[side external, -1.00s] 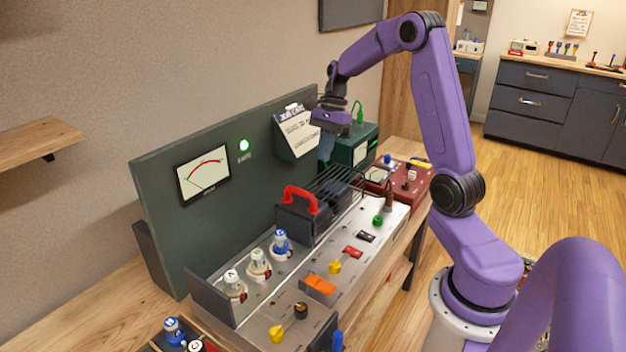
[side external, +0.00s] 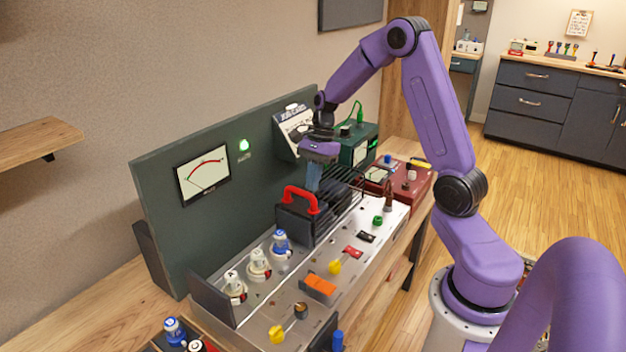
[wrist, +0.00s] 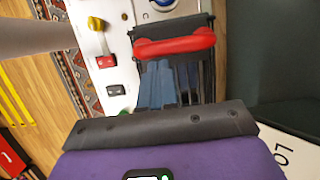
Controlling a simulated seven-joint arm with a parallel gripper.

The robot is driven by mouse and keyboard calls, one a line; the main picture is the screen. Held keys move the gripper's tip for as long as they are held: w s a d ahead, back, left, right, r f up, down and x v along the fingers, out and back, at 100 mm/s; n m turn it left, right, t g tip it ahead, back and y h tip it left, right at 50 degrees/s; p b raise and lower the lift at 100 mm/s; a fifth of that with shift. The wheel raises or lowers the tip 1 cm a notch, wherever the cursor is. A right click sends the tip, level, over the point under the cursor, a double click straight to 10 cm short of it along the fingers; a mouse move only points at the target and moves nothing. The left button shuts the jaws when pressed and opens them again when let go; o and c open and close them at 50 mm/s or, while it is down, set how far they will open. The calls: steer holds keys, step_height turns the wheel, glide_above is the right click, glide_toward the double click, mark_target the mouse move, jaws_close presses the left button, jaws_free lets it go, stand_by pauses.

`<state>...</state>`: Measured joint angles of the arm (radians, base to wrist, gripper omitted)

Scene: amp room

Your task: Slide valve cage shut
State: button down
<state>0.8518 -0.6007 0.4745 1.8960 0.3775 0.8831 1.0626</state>
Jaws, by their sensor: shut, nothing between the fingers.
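The valve cage (side external: 338,208) is a dark wire cage with a black end block and a red handle (side external: 300,197), at the back of the metal chassis (side external: 345,262). Its bars run to the right of the handle, and the valves (side external: 280,243) with white and blue bodies stand uncovered to its left. My gripper (side external: 314,182) is shut and empty, pointing down over the bars just right of the red handle. In the wrist view the red handle (wrist: 174,46) lies just beyond the blue-grey fingertips (wrist: 158,72). I cannot tell whether the fingers touch the cage.
A green panel (side external: 220,210) with a meter stands behind the chassis. A yellow knob (side external: 335,267), an orange block (side external: 320,286) and switches sit along the chassis front. A green box (side external: 362,150) and a red box (side external: 405,185) stand at the right.

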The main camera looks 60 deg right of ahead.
steer(key=a, duration=2.9)
steer(key=shift+a, duration=0.25)
steer(key=shift+a, duration=0.1)
steer(key=shift+s, duration=0.1)
steer(key=d+r, duration=0.7)
steer(key=r, duration=0.3)
steer(key=s+d+f+n+h, duration=0.1)
steer(key=s+d+n, duration=0.1)
steer(key=s+n, duration=1.1)
steer(key=s+d+f+n+h, duration=0.2)
steer(key=s+n, duration=1.2)
steer(key=n, duration=0.3)
steer(key=shift+s+n, duration=0.2)
steer(key=shift+n, duration=0.1)
